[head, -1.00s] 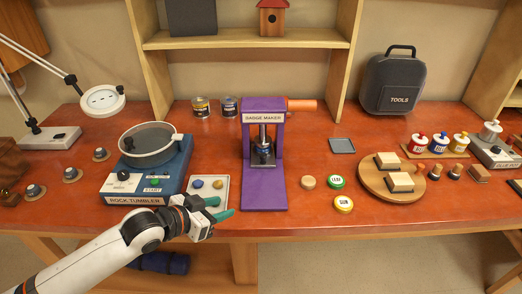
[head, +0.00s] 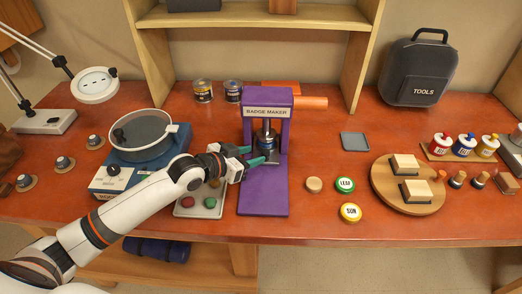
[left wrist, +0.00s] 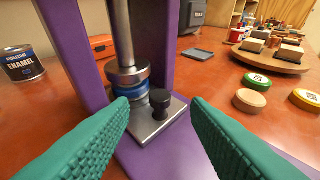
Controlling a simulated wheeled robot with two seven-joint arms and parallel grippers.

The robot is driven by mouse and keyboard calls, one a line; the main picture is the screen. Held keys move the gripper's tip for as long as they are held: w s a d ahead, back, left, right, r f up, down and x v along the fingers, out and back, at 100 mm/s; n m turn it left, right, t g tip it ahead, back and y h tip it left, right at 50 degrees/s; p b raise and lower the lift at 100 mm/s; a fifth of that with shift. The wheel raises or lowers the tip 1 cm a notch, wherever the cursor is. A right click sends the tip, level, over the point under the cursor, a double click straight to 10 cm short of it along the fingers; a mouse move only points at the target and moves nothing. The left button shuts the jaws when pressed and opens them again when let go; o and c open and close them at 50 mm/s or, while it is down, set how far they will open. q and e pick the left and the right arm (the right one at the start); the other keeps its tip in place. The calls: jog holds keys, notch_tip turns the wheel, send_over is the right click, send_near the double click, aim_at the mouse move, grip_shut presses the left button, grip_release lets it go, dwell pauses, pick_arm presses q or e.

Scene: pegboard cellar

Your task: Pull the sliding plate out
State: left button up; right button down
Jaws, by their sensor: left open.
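The purple badge maker (head: 264,201) stands at the middle of the table, with a metal ram above its base. The sliding plate (left wrist: 175,113) is a flat grey metal plate under the ram, with a dark knob (left wrist: 159,99) standing on its near part. A blue-rimmed round piece (left wrist: 133,85) sits under the ram on the plate. My left gripper (head: 251,156) is open in front of the plate. In the left wrist view its green fingers lie on either side of the knob, apart from it. In the head view the gripper partly hides the plate. My right gripper is not in view.
Paint cans (head: 233,91) stand behind. Wooden discs, badges (head: 350,212) and a round board (head: 384,193) are at the right. The table's front right is clear.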

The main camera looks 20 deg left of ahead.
aim_at(265, 152)
pick_arm(q)
jog(key=x, duration=0.3)
jog(key=shift+w+d+f, duration=0.15)
jog(key=shift+w, duration=0.2)
jog(key=shift+w+d+f, duration=0.1)
jog(key=shift+w, duration=0.1)
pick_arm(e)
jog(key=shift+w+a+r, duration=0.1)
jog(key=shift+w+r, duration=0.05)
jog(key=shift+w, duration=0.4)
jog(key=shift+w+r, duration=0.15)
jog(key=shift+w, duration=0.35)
pick_arm(q)
jog(key=shift+c, duration=0.3)
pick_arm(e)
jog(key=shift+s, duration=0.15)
pick_arm(q)
grip_shut()
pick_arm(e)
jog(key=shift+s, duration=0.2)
